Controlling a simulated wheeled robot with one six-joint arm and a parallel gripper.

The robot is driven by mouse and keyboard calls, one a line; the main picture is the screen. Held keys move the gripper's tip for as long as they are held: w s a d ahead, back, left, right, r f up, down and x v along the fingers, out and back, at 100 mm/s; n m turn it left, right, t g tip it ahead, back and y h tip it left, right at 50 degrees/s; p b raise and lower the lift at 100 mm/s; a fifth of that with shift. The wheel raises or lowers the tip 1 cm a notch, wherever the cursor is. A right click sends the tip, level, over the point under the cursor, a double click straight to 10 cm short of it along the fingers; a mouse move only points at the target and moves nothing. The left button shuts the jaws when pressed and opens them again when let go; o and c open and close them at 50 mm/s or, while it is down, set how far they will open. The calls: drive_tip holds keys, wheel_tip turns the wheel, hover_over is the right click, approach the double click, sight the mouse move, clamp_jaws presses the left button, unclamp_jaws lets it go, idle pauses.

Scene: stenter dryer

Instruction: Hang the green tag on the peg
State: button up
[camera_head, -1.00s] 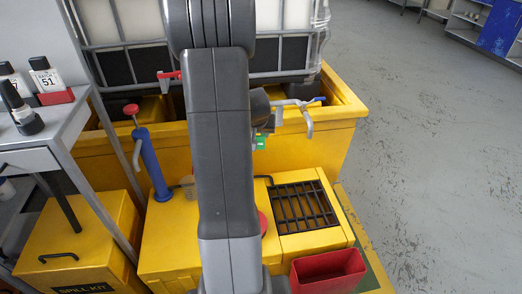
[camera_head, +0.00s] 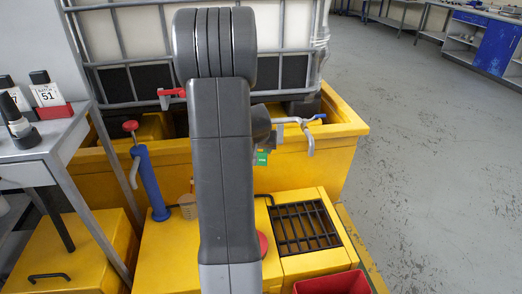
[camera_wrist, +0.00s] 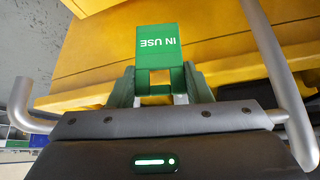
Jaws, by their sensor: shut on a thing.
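The green tag (camera_wrist: 158,45) reads "IN USE", upside down in the wrist view. It stands out past the jaws of my gripper (camera_wrist: 160,88), which are shut on its near end. In the head view only a small part of the green tag (camera_head: 261,158) shows, to the right of my arm, in front of the yellow bund's wall. My gripper is mostly hidden behind my arm there. I cannot make out the peg for certain in either view.
A grey pipe with a blue handle (camera_head: 303,122) is close right of the tag. The yellow bund (camera_head: 335,150) holds a caged tank. A blue pump (camera_head: 150,180) with a red knob stands left. A black grate (camera_head: 303,226) and red bin (camera_head: 333,284) are in front. Floor at right is clear.

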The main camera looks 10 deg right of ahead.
drive_tip(key=shift+w+f+p, duration=0.15)
drive_tip(key=shift+w+p, duration=1.3)
drive_tip(key=shift+w, duration=1.6)
drive_tip(key=shift+w+f+b, duration=0.5)
drive_tip(key=shift+w+b, duration=0.05)
drive_tip(key=shift+b, duration=0.05)
drive_tip(key=o, duration=1)
drive_tip(key=shift+o, duration=0.2)
drive_tip(key=p+v, duration=0.1)
drive_tip(key=v, duration=1.2)
drive_tip(key=shift+s+r, duration=0.2)
drive_tip(key=shift+r, duration=0.15)
drive_tip(key=shift+a, duration=0.1)
